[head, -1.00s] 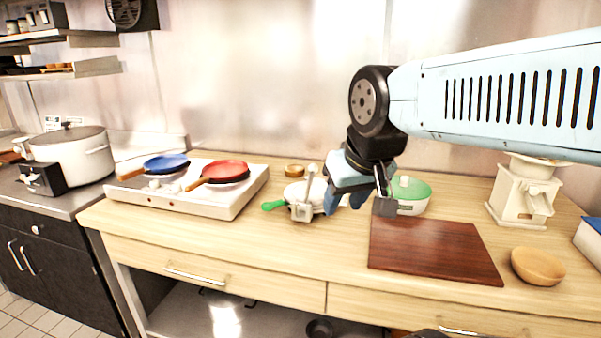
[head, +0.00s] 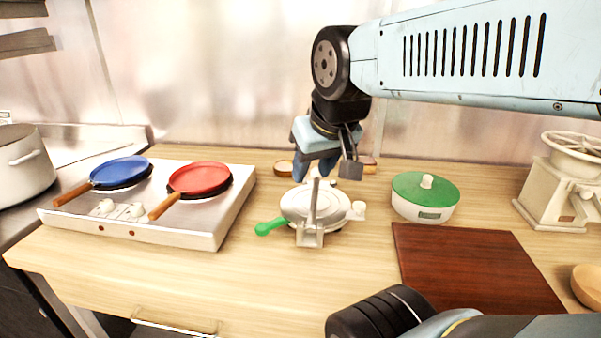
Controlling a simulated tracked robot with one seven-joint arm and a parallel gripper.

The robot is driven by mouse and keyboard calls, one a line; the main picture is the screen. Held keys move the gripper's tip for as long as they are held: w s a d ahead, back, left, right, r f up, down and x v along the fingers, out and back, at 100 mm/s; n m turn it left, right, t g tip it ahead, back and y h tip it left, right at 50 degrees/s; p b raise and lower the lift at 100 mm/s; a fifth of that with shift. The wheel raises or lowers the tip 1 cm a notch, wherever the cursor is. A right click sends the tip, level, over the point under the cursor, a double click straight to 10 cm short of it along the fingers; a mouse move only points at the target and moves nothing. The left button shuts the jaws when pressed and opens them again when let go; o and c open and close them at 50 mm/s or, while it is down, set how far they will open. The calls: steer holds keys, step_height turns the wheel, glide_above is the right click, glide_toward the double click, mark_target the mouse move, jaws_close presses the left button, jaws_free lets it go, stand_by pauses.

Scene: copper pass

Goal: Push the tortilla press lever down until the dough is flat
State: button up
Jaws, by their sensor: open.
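The tortilla press (head: 296,205) stands on the wooden counter in the middle of the head view. No dough shows; any between the plates is hidden. My gripper (head: 315,170) points down just behind and above the press, near the top of the lever. It is open with nothing visible in it. Whether it touches the lever cannot be told.
A hotplate with a blue pan (head: 120,170) and a red pan (head: 200,178) stands left. A green-lidded container (head: 425,190), brown board (head: 470,262), white grinder (head: 560,185) and wooden bowl (head: 588,283) are right. The counter before the press is clear.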

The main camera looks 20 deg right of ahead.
steer(key=shift+w+a, duration=0.1)
steer(key=shift+w, duration=0.05)
steer(key=shift+o, duration=0.4)
steer(key=shift+o, duration=0.8)
steer(key=shift+w, duration=0.1)
steer(key=shift+o, duration=0.8)
steer(key=shift+w+r, duration=0.15)
steer(key=shift+w, duration=0.15)
steer(key=m+g+h, duration=0.2)
steer(key=m+g, duration=0.5)
steer(key=m, duration=0.2)
glide_above(318, 180)
steer(key=w, duration=0.4)
steer(key=a+x, duration=0.1)
steer(key=x, duration=1.5)
steer(key=shift+a+f, duration=0.25)
steer(key=shift+f, duration=0.15)
